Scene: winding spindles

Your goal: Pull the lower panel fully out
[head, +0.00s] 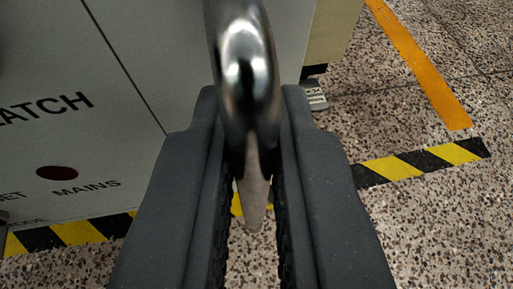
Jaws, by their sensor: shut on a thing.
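My gripper (252,105) is shut on a shiny metal handle (245,60), which stands between its two dark fingers. The handle runs up out of the top of the picture, and its lower end tapers to a dull tip between the fingers. A pale grey panel face (180,45) lies behind the handle. A dark seam divides it from the face at the left, which has printed lettering. I cannot tell which face is the lower panel or whether it is pulled out. The fingers hide part of it.
The left face bears a dark red round button (57,173) and the word MAINS. Yellow-and-black tape (420,163) and an orange stripe (425,70) mark the speckled floor (450,230). Floor at the right is clear. A small metal foot (315,95) shows beyond the gripper.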

